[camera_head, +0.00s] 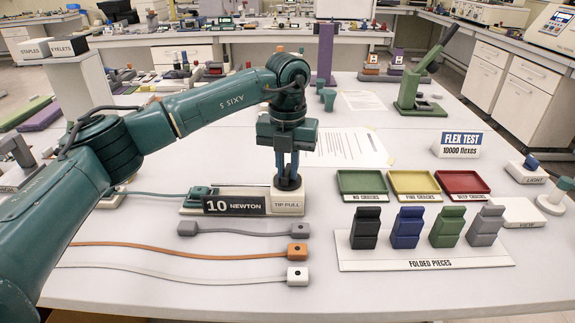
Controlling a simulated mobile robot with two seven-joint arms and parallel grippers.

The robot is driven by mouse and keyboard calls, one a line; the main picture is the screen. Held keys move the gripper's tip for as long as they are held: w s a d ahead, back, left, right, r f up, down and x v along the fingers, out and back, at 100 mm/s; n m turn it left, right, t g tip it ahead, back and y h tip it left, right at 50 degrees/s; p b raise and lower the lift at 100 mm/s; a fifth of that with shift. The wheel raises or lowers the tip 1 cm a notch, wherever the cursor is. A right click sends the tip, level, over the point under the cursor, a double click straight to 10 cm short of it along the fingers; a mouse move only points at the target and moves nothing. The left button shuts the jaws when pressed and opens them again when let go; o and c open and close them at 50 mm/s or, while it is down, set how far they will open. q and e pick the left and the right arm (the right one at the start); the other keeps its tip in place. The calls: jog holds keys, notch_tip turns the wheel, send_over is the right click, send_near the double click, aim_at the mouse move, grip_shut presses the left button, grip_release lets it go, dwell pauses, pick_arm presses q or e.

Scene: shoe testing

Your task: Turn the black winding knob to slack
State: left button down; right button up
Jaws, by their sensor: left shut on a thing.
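The tip pull device (232,191) stands on the table left of the middle, with a "10 NEWTON" sign and a cream block labelled "TIP PULL" (287,204) at its right end. The black winding knob (288,184) is on top of that block, partly hidden by my fingers. My left gripper (287,174) points straight down and is shut on the knob. A blue-green cord (152,194) runs into the device from the left. My right gripper is not in view.
Grey, orange and white laces (297,276) with square ends lie in front of the device. Green, yellow and red trays (362,184) stand to the right, behind a "FOLDED PIECES" board (430,264) with several pieces. A green lever press (420,90) stands behind.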

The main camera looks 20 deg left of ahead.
aim_at(288, 170)
pick_arm(q)
jog(key=shift+n, duration=1.2)
jog(key=c, duration=1.4)
grip_release()
notch_tip(288, 170, up, 13)
jog(key=shift+r, duration=0.15)
